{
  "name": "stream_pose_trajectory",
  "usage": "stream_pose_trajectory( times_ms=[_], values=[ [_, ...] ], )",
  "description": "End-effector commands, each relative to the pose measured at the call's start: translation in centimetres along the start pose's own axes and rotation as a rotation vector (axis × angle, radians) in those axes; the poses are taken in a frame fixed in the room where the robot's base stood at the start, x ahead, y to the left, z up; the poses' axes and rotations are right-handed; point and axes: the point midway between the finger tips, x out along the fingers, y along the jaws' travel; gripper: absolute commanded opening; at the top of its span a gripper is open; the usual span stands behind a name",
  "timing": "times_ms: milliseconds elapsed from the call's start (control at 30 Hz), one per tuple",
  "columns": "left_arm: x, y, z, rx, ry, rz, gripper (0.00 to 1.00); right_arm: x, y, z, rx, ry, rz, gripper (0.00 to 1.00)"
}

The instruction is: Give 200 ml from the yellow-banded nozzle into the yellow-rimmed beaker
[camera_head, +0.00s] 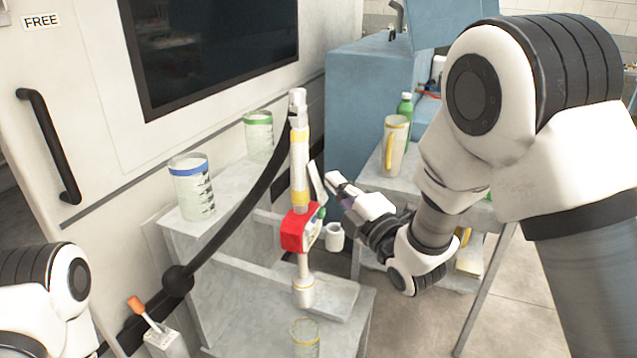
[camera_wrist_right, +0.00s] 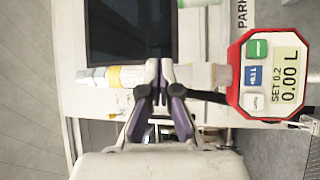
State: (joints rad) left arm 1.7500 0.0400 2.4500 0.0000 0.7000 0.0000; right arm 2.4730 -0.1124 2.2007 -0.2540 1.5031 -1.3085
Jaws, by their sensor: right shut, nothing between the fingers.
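The yellow-banded nozzle (camera_head: 299,165) stands upright in the head view, with a red meter housing (camera_head: 296,230) below its band. In the right wrist view the meter (camera_wrist_right: 285,78) lies sideways; its display reads SET 0.2 and 0.00 L. Beside the display are a green button (camera_wrist_right: 257,49), a blue +0.1 L button (camera_wrist_right: 253,75) and a white button (camera_wrist_right: 254,101). The yellow-rimmed beaker (camera_head: 306,340) is below the nozzle's lower end, cut by the frame's bottom edge. My right gripper (camera_head: 324,182) is shut and empty, just right of the nozzle. My left gripper is out of view.
A blue-rimmed beaker (camera_head: 194,190) and a green-rimmed beaker (camera_head: 259,137) stand on the grey stepped stand (camera_head: 240,205). A black hose (camera_head: 235,220) crosses in front of it. A jug with a yellow handle (camera_head: 396,148) and a green bottle (camera_head: 405,106) stand at the right.

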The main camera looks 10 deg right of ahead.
Motion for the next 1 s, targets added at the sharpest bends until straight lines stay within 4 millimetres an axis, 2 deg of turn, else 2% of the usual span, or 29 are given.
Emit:
stream_pose_trajectory(
  times_ms=[300, 1000],
  values=[
    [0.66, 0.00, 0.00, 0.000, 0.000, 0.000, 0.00, 0.51, -0.47, -0.42, -0.001, 0.000, 0.001, 0.00],
    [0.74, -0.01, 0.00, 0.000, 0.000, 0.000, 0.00, 0.88, -0.64, -0.64, 0.000, 0.000, 0.000, 0.00]
  ],
)
